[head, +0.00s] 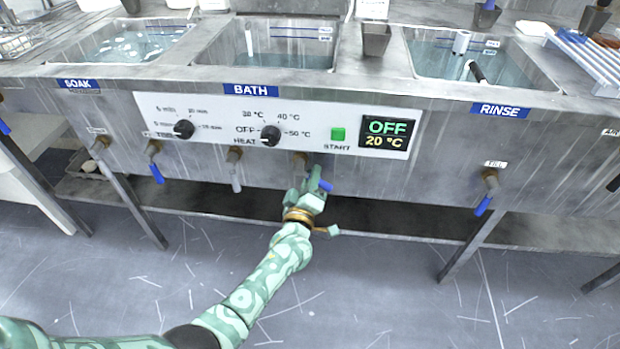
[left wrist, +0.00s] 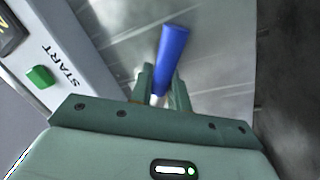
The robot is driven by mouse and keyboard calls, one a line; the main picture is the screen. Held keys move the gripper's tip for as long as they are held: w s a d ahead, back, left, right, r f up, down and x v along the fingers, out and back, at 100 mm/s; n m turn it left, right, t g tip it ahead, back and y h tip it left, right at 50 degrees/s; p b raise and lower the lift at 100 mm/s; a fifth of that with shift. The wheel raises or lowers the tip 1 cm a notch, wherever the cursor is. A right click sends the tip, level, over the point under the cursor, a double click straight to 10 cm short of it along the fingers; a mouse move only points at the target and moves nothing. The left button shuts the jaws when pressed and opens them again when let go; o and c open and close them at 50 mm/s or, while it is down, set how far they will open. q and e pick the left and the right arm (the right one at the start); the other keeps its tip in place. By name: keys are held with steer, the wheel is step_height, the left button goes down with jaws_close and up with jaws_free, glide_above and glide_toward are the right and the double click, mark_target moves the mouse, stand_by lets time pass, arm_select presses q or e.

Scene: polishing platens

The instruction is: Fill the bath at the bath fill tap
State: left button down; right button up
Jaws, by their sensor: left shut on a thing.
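My right gripper is not in view.
The panel has a green START button (head: 338,134), a heat knob (head: 271,135) and a display (head: 387,133) reading OFF, 20 °C. A grey-handled tap (head: 235,157) is left of my gripper. Another blue-levered tap (head: 490,180) is under RINSE. The floor in front is clear.

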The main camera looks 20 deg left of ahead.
arm_select(q)
steer(key=shift+d+n, duration=0.1)
steer(key=shift+n, duration=0.3)
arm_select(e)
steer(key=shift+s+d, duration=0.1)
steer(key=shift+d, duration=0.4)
arm_select(q)
steer(key=c, duration=1.4)
jaws_free()
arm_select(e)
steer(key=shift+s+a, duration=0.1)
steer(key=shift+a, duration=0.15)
arm_select(q)
steer(key=shift+s, duration=0.15)
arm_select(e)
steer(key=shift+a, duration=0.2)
